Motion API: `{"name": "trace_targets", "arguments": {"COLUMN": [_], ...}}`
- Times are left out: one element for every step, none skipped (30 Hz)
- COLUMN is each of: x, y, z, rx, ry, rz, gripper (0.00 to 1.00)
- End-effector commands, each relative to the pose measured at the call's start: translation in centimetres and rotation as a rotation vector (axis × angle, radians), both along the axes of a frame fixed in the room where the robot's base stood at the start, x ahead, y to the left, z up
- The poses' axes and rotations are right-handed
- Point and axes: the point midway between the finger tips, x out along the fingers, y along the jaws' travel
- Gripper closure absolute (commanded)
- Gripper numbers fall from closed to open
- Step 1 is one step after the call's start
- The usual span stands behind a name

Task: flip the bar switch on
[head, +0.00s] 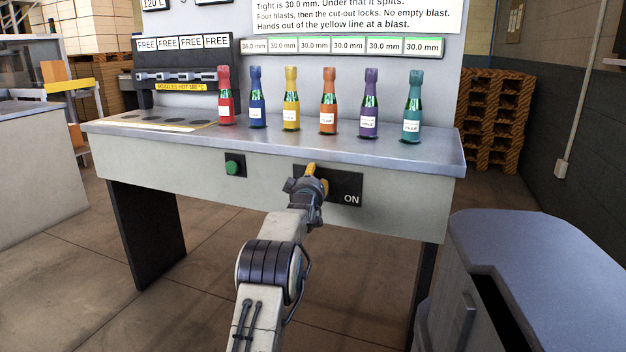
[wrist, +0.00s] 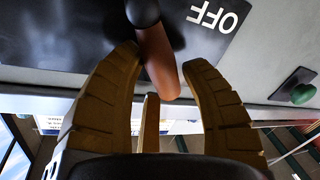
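The bar switch sits on a black plate (head: 346,188) on the front of the bench, with ON at the plate's right end in the head view. In the wrist view the upside-down plate (wrist: 60,30) shows OFF at its upper right. The switch's copper-coloured bar (wrist: 158,62) points out toward my gripper (wrist: 162,58). My yellow fingers are open, one on each side of the bar, with gaps showing. In the head view my gripper (head: 317,178) is at the plate and hides the bar.
A green button (head: 235,166) is on the bench front, left of the plate. Several foil-topped bottles (head: 328,115) stand in a row on the bench top (head: 400,150). A grey cabinet (head: 530,250) stands at the right. The floor left of my arm is clear.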

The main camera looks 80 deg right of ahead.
Motion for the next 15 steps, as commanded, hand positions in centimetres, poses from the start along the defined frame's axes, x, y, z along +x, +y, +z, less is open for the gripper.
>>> {"name": "trace_targets", "arguments": {"x": [0.0,0.0,0.0,0.01,0.01,0.0,0.0,0.0,0.0,0.01,0.01,0.01,0.02,0.03,0.03], "y": [0.0,0.01,0.01,0.01,0.01,0.01,0.01,0.01,0.01,0.01,0.01,0.01,0.01,0.01,0.01], "z": [0.01,0.01,0.01,0.01,0.01,0.01,0.01,0.02,0.02,0.02,0.02,0.02,0.02,0.02,0.02], "rx": [0.0,0.0,0.0,0.0,0.0,0.0,0.0,0.0,0.0,0.0,0.0,0.0,0.0,0.0,0.0], "ry": [0.0,0.0,0.0,0.0,0.0,0.0,0.0,0.0,0.0,0.0,0.0,0.0,0.0,0.0,0.0], "rz": [0.0,0.0,0.0,0.0,0.0,0.0,0.0,0.0,0.0,0.0,0.0,0.0,0.0,0.0,0.0], "gripper": [0.64,0.67,0.7,0.73,0.76,0.79,0.82,0.85,0.88,0.91,0.94,0.97,1.0,1.0,1.0]}}
